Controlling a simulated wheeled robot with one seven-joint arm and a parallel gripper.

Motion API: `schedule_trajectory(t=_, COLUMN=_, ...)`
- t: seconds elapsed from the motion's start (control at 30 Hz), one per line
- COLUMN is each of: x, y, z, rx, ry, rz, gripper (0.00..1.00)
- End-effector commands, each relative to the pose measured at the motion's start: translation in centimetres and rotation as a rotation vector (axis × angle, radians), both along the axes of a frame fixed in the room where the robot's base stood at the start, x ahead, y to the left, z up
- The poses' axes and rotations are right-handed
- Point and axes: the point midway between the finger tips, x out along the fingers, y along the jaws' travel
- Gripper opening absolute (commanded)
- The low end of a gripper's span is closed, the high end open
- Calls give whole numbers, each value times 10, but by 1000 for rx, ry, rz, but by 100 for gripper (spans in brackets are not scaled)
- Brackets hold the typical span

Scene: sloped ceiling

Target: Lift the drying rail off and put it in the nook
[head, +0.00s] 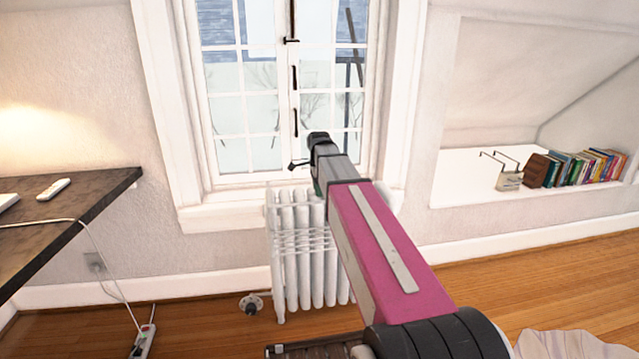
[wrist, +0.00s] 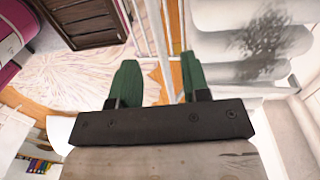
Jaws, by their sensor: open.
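The drying rail (head: 300,240) is a rack of thin white bars on the front of the white radiator (head: 288,285) under the window. In the wrist view, its pale bars (wrist: 158,35) run down the picture into the gap between my green fingers. My gripper (wrist: 157,80) is open, with nothing clamped. I cannot tell how deep the bars sit between the fingers. In the head view my arm hides most of the gripper and part of the radiator. The nook (head: 462,180) is a white recess in the wall at the right.
Several books (head: 585,168) and a wire-topped item (head: 508,172) stand in the nook's right part; its left part is bare. A dark desk (head: 70,215) is at the left, with a power strip (head: 143,342) on the floor. A patterned rug (wrist: 75,75) lies below.

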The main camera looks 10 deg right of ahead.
Motion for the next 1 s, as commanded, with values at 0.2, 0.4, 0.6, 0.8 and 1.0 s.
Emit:
schedule_trajectory(t=0.2, x=-3, y=0, z=-36, rx=0, ry=1, rz=1, gripper=43)
schedule_trajectory(t=0.4, x=-5, y=0, z=-62, rx=0, ry=0, rz=2, gripper=43)
schedule_trajectory(t=0.6, x=-6, y=0, z=-75, rx=0, ry=-1, rz=2, gripper=43)
schedule_trajectory(t=0.8, x=-6, y=0, z=-78, rx=0, ry=-2, rz=2, gripper=43)
schedule_trajectory(t=1.0, x=-6, y=0, z=-78, rx=0, ry=-1, rz=2, gripper=23)
